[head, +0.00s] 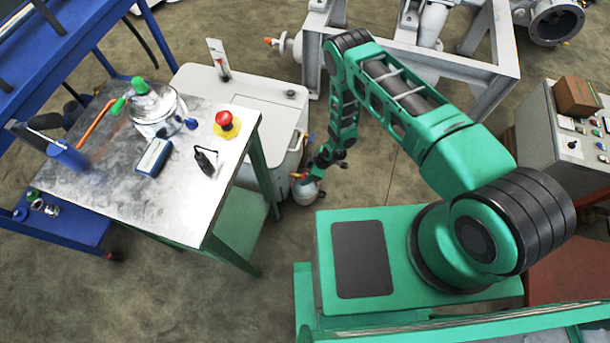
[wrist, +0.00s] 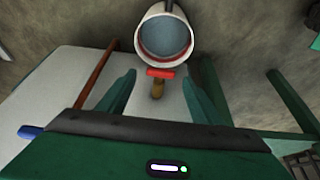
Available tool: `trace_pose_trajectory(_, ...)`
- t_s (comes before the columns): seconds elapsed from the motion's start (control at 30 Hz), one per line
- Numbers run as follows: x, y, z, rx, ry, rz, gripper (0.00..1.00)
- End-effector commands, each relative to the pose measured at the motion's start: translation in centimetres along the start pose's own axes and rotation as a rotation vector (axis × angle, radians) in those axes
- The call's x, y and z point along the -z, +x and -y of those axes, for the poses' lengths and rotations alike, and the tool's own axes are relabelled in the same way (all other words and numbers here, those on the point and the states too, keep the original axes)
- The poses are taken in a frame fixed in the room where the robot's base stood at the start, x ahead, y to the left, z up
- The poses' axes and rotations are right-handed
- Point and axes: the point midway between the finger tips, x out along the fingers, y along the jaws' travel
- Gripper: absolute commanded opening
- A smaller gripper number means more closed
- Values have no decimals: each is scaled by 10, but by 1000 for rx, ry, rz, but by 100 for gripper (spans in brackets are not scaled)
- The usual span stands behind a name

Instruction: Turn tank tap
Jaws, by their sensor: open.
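The tank (head: 240,100) is a white box beside the metal-topped table in the head view. Its tap has a red handle (wrist: 160,73) on a brass body (wrist: 157,90) in the wrist view. In the head view the tap is small, low on the tank's right side. My gripper (wrist: 161,79) is open, with its green fingers on either side of the tap and a visible gap to the handle. My gripper is small and partly hidden in the head view.
The metal-topped table (head: 115,190) holds a glass vessel (head: 158,118), a red emergency button (head: 226,122) and a blue device (head: 154,156). A grey metal frame (head: 440,68) stands behind my arm. A control box (head: 560,140) is at right.

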Motion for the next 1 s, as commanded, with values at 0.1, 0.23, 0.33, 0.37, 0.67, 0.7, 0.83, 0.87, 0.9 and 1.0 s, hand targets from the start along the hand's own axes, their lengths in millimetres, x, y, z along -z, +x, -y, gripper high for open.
trace_pose_trajectory(0.1,0,14,0,0,1,0,59)
trace_pose_trajectory(0.23,0,21,0,0,0,1,59)
trace_pose_trajectory(0.33,0,23,0,0,0,1,59)
trace_pose_trajectory(0.37,0,24,0,0,0,1,59)
trace_pose_trajectory(0.67,0,23,0,0,1,1,35)
trace_pose_trajectory(0.7,0,23,0,0,1,1,26)
trace_pose_trajectory(0.83,4,25,0,-2,0,0,18)
trace_pose_trajectory(0.87,3,24,0,-2,-1,0,18)
trace_pose_trajectory(0.9,2,24,0,-4,-2,0,18)
trace_pose_trajectory(1.0,2,24,0,-16,-9,0,18)
